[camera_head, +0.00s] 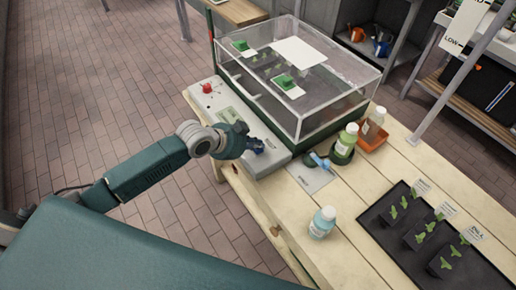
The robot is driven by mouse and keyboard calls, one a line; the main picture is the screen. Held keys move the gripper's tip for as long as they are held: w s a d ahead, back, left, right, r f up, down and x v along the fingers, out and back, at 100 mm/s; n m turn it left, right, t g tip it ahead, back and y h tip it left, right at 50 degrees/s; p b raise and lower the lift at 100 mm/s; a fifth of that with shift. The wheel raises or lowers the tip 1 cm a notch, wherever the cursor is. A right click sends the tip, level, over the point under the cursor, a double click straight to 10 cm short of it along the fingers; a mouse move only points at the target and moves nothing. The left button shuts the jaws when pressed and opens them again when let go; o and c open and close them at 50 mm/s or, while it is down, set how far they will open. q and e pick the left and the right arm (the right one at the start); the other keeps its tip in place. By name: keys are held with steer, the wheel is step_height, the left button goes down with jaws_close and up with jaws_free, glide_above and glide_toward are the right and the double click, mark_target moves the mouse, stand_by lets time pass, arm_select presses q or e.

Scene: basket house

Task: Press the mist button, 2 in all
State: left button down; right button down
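A long grey control panel (268,163) runs along the near left side of a clear propagator box (338,82) on the wooden table. A red knob (207,88) stands at the panel's far end, and a small display (231,116) sits near its middle. My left gripper (257,147) is over the near half of the panel, its dark fingers pointing at the panel. It covers that part, so I cannot make out a mist button or whether the fingers touch one. Its finger opening is too small to tell. My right gripper is out of view.
A black seedling tray (385,236) lies at the right. Shelves stand behind.

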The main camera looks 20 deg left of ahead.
mark_target(257, 151)
arm_select(q)
steer(key=shift+f, duration=0.5)
stand_by(0.3)
steer(key=shift+r, duration=0.1)
steer(key=shift+r+p, duration=0.6)
steer(key=shift+r, duration=0.15)
step_height(257, 151, up, 5)
steer(key=p, duration=0.4)
steer(key=shift+r+p, duration=0.1)
steer(key=shift+p, duration=0.3)
stand_by(1.6)
